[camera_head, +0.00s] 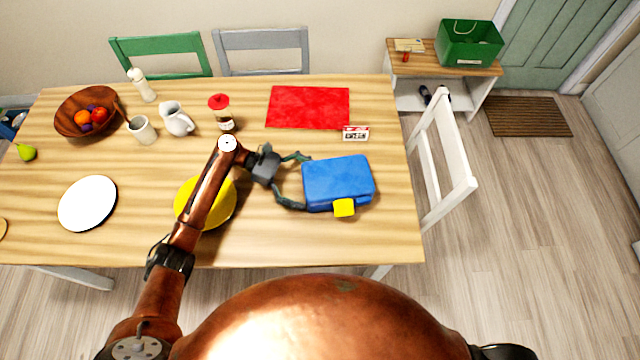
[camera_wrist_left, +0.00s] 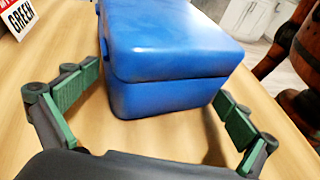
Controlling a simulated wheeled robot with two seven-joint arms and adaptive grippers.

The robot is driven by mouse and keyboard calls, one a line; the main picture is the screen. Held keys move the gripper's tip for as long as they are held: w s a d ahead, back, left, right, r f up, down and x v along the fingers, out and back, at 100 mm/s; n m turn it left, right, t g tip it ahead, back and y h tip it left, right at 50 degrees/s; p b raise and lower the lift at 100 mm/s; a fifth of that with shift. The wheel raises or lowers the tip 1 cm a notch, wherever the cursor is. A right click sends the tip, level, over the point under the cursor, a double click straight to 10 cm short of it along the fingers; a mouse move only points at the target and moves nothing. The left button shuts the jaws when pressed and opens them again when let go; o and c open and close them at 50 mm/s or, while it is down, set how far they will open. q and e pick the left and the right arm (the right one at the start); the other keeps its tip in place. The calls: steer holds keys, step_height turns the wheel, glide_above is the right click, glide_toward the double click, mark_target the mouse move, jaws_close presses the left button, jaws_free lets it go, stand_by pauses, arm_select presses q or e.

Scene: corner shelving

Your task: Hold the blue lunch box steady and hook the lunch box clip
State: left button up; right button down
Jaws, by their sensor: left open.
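The blue lunch box (camera_head: 338,180) lies on the wooden table near its right end, with its lid down. The yellow clip (camera_head: 344,207) sticks out from its front side. My left gripper (camera_head: 304,182) is open at the left end of the box, one finger toward the back and one toward the front. In the left wrist view the blue lunch box (camera_wrist_left: 165,60) stands ahead, between and beyond the spread green fingers of my left gripper (camera_wrist_left: 152,100). The clip is hidden in that view. I cannot make out my right gripper in the head view.
A red mat (camera_head: 308,106) and a small printed card (camera_head: 356,132) lie behind the box. A yellow plate (camera_head: 222,208) is under my left arm. A jar (camera_head: 222,114), a pitcher (camera_head: 177,119) and a white plate (camera_head: 87,203) stand further left. A white chair (camera_head: 443,165) is at the right.

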arm_select(q)
steer(key=shift+s+d+f, duration=0.1)
steer(key=shift+d+f, duration=0.15)
steer(key=shift+d, duration=0.05)
jaws_close()
stand_by(1.3)
steer(key=c, duration=2.7)
jaws_free()
steer(key=shift+c, duration=0.2)
steer(key=o, duration=1.6)
